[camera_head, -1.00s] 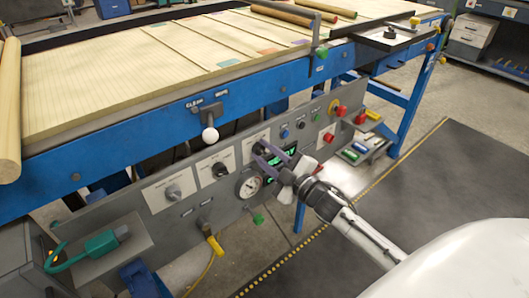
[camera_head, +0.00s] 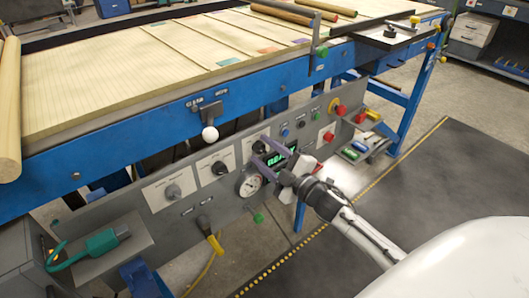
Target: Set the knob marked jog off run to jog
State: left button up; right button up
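A sloping grey control panel (camera_head: 150,217) on the front of the blue table carries three dark knobs on pale label plates: a left knob (camera_head: 173,191), a middle knob (camera_head: 219,168) and a right knob (camera_head: 259,147). The print on the plates is too small to read, so I cannot tell which is marked jog off run. My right gripper (camera_head: 259,149) is open at the right knob, with one purple finger above it and one below. The knob shows between the fingertips; I cannot tell whether they touch it. My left gripper is not in view.
A white ball-topped lever (camera_head: 210,134) projects above the panel. A red button (camera_head: 340,110) is to the right. Dark floor matting lies in front.

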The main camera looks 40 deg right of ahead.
jog(key=shift+s, duration=0.1)
jog(key=s, duration=1)
jog(key=shift+d, duration=0.4)
jog(key=s+a+f+m+g+y+p, duration=0.1)
jog(key=s+a+f+m+g+p, duration=0.1)
jog(key=s+a+f+m+g, duration=0.7)
jog(key=s+a+f+m, duration=0.1)
jog(key=s+a+f, duration=0.7)
jog(key=a, duration=0.3)
jog(key=shift+s+a+f, duration=0.25)
jog(key=shift+s+f, duration=0.05)
jog(key=shift+s, duration=0.05)
